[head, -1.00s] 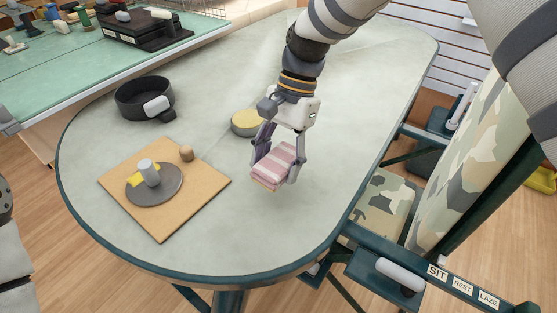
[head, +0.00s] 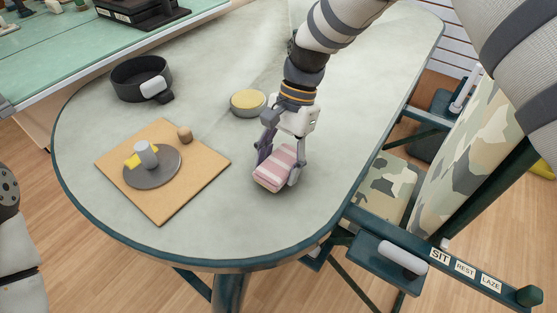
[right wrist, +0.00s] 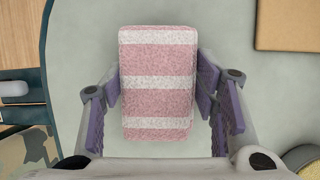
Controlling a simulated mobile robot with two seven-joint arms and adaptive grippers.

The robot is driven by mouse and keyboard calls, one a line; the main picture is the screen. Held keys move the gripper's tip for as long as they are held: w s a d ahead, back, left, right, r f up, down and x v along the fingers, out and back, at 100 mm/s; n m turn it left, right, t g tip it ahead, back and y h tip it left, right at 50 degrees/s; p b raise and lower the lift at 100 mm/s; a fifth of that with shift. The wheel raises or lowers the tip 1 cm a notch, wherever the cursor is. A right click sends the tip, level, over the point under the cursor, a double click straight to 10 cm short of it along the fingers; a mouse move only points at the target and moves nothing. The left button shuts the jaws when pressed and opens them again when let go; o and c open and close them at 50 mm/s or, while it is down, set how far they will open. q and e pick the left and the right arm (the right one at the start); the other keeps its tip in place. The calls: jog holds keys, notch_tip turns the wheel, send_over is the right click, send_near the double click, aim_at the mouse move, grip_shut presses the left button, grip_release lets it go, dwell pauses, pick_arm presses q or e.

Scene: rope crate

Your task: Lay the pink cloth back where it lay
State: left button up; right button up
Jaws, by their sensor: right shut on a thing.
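The pink cloth (head: 274,172), a folded pad with white stripes, is between the fingers of my right gripper (head: 281,168) in the head view. It is over the bare tabletop, to the right of the wooden board; I cannot tell whether its underside touches the table. In the right wrist view the cloth (right wrist: 158,90) lies lengthwise between the purple finger pads of the right gripper (right wrist: 160,105), which is shut on it. My left gripper is out of view; only part of my left arm shows at the left edge.
The oval table (head: 215,225) has free room around the cloth. A yellow-topped round tin (head: 248,102) stands just behind the gripper. The wooden board (head: 165,205) holds a grey disc (head: 165,178). A black pan (head: 130,82) is back left. A camouflage chair (head: 382,195) stands at right.

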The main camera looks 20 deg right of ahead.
jog(key=shift+f, duration=0.55)
jog(key=o, duration=1.1)
jog(key=v, duration=1.2)
